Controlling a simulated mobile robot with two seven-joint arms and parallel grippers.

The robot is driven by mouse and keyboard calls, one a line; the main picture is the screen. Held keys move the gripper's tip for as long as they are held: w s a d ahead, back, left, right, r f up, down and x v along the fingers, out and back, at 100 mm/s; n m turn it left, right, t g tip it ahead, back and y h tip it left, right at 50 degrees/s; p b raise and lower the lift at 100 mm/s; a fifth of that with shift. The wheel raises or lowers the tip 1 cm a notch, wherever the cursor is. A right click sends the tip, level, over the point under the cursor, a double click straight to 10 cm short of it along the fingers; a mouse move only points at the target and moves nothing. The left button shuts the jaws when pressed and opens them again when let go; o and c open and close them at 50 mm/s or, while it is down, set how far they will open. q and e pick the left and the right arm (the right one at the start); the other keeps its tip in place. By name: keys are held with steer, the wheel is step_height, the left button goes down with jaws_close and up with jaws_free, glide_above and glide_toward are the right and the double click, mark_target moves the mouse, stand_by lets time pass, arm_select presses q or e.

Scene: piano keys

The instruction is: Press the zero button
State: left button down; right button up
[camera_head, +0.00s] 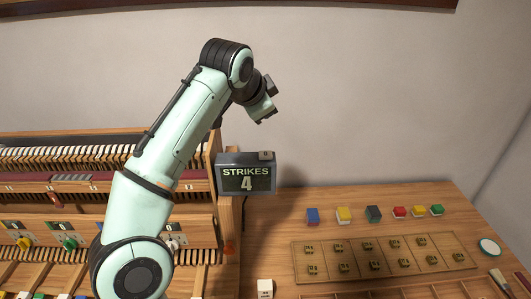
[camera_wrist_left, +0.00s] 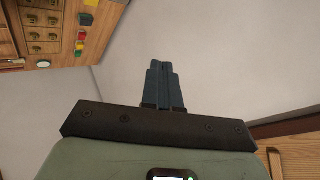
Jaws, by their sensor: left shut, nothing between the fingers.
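A dark counter box (camera_head: 246,180) stands at the right end of the piano action and reads STRIKES 4. A small dark button (camera_head: 265,155) sits on its top right corner; its mark is too small to read for certain. My left arm reaches up from the lower left of the head view, and my left gripper (camera_head: 266,117) hangs in the air above the box, clear of the button. In the left wrist view its fingers (camera_wrist_left: 163,72) are together with nothing between them. My right gripper is in neither view.
The piano action (camera_head: 100,152) fills the left side, partly hidden by my arm. On the wooden bench, several coloured blocks (camera_head: 343,215) stand behind a tray (camera_head: 298,262) of small brass-coloured pieces. A white labelled block (camera_head: 265,287) stands near the front.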

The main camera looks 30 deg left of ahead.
mark_target(265, 156)
arm_select(q)
step_height(265, 156, down, 5)
steer(key=shift+a+f, duration=0.1)
step_height(265, 156, down, 2)
steer(key=shift+w+f+b, duration=0.1)
steer(key=shift+f+b, duration=0.1)
steer(key=shift+b, duration=0.2)
steer(key=shift+f, duration=0.35)
steer(key=shift+s+f+b, duration=0.15)
steer(key=shift+s+b, duration=0.2)
steer(key=shift+w, duration=0.35)
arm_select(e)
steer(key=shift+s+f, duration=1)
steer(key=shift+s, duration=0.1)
arm_select(q)
steer(key=shift+s, duration=0.15)
steer(key=shift+f, duration=0.1)
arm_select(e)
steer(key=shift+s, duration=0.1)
